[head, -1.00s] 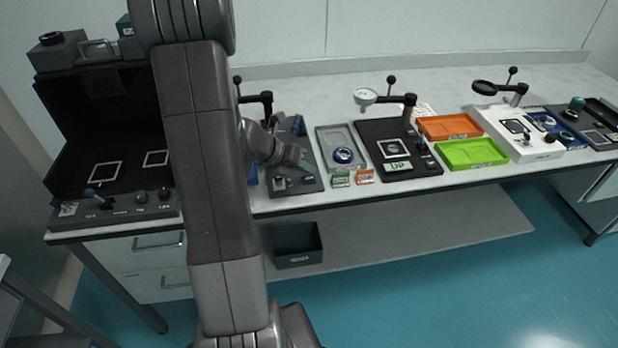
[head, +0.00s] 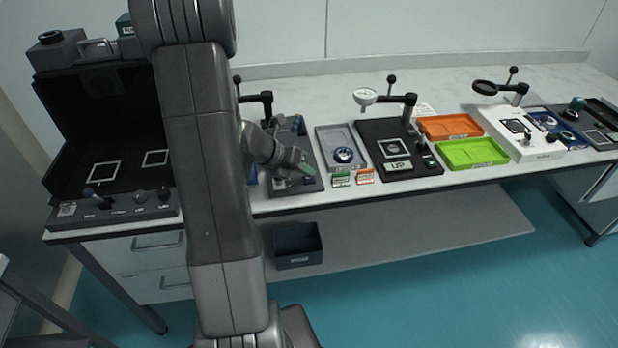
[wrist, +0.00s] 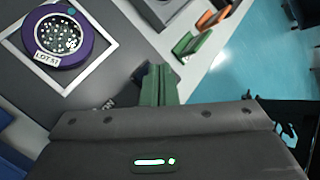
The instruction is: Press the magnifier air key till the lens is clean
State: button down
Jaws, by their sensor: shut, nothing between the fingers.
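My gripper (head: 307,170) is shut and empty, low over the front of a dark grey station board (head: 312,185). Its green fingertips also show in the wrist view (wrist: 158,84). They are close to a small dark knob (wrist: 140,73), mostly hidden behind them. I cannot tell whether they touch it or whether it is the air key. A purple-ringed round dish (wrist: 55,38) with a LOT label lies inside a white square outline on the board. Its dark centre is covered with pale specks. A black magnifier stand (head: 267,101) rises behind, partly hidden by my arm; its lens is not visible.
A grey tray (head: 326,139) stands right of the station, with green (head: 341,180) and orange (head: 365,176) labelled blocks before it. A black booth (head: 60,130) stands left.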

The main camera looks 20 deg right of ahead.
aim_at(305, 179)
jog(key=shift+f+b, duration=0.35)
jog(key=shift+f, duration=0.05)
jog(key=shift+s+a+f, duration=0.1)
jog(key=shift+s+f, duration=0.1)
jog(key=shift+f, duration=0.2)
dwell(0.6)
jog(key=shift+w+r+p, duration=0.1)
jog(key=shift+r+p, duration=0.5)
jog(key=shift+r, duration=0.4)
jog(key=shift+r+p, duration=0.55)
notch_tip(305, 179, up, 4)
jog(key=p, duration=0.3)
jog(key=shift+p, duration=0.3)
jog(key=shift+r, duration=0.1)
